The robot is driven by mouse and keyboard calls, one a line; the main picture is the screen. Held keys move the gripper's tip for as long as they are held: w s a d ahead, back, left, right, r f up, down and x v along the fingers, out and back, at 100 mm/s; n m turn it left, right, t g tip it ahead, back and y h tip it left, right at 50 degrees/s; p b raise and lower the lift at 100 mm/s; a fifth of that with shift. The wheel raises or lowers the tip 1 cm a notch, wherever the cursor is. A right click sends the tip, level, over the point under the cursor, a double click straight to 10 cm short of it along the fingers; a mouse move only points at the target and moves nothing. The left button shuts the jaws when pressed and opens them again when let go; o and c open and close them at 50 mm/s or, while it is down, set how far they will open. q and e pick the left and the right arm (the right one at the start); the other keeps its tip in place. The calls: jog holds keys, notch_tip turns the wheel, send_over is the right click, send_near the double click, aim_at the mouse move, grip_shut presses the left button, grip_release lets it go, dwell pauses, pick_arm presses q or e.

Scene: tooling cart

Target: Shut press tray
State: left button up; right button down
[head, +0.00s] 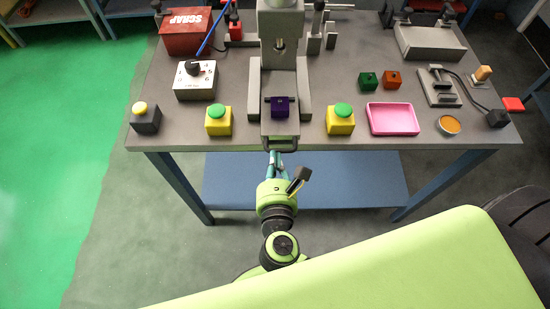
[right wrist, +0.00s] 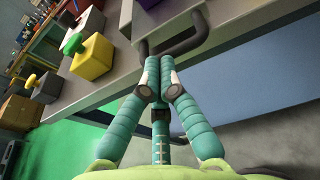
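The press (head: 280,55) stands at the middle of the grey bench. Its grey tray (head: 281,128) sticks out at the front edge with a purple block (head: 280,107) on it; tray (right wrist: 160,14) and block (right wrist: 82,5) also show in the right wrist view. The tray's dark U-shaped handle (head: 283,148) overhangs the edge; it also shows in the right wrist view (right wrist: 200,30). My right gripper (head: 273,155) is at the handle, its fingertips (right wrist: 159,57) together against or just below the bar. No grip around the bar is visible. My left gripper is out of view.
Yellow boxes with green buttons stand left (head: 218,121) and right (head: 340,120) of the tray. A pink dish (head: 393,118) lies farther right. A black box with a yellow button (head: 146,118) is at the left corner.

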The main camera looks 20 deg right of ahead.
aim_at(275, 118)
jog(key=shift+w, duration=0.1)
jog(key=r+x, duration=0.1)
jog(key=x, duration=0.3)
jog(key=p+x, duration=0.1)
jog(key=x, duration=0.2)
jog(key=r+p+x, duration=0.1)
jog(key=x, duration=0.3)
jog(key=shift+w+d+r, duration=0.3)
jog(key=shift+w, duration=0.3)
jog(key=shift+r, duration=0.15)
